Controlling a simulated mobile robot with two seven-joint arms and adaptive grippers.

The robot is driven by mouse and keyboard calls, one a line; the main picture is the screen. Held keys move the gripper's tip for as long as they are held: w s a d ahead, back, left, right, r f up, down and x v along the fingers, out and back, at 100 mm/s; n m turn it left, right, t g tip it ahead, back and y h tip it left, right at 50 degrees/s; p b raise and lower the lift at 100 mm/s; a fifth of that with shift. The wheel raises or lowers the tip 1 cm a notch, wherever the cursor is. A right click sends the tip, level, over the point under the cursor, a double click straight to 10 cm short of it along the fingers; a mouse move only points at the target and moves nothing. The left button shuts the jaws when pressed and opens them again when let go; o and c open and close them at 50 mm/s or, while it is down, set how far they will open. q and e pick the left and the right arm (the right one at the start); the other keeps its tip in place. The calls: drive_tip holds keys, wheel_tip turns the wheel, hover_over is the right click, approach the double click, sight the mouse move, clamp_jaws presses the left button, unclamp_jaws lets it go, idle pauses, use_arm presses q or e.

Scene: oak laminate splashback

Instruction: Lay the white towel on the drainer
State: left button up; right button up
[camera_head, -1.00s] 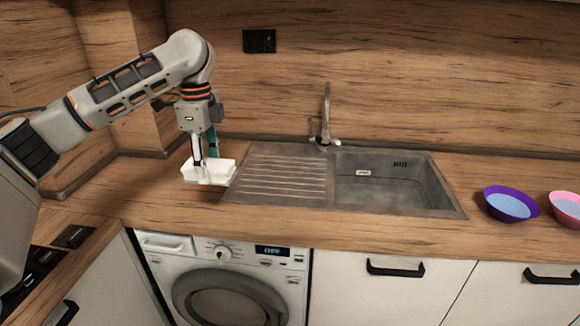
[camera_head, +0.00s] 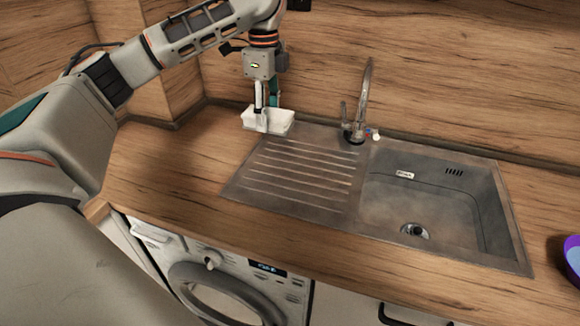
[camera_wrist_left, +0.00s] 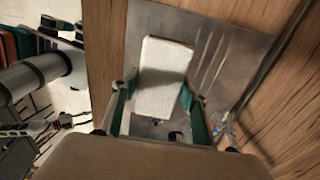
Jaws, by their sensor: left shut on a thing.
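The white towel (camera_head: 282,121) is a pale, folded, block-like bundle. My left gripper (camera_head: 267,112) is shut on it, with one finger on each side. In the left wrist view the towel (camera_wrist_left: 164,75) sits between the green-sided fingers (camera_wrist_left: 160,105). The drainer (camera_head: 297,178) is the ribbed metal left half of the sink unit. In the head view the towel appears at the drainer's back left corner; its height above the metal is hard to judge. In the wrist view the drainer's ribs (camera_wrist_left: 214,55) show beyond the towel. My right gripper is not in view.
The sink basin (camera_head: 425,205) is right of the drainer, with a tall tap (camera_head: 362,105) behind, close to the towel's right. A purple bowl (camera_head: 573,258) is at the far right. The wooden counter (camera_head: 170,165) left of the drainer is clear.

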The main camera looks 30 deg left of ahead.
sight(271, 181)
use_arm(q)
wheel_tip(271, 181, down, 19)
drive_tip(key=shift+s+r, duration=0.1)
drive_tip(key=shift+r, duration=0.05)
idle(0.4)
drive_tip(key=o, duration=0.8)
drive_tip(key=shift+o, duration=0.9)
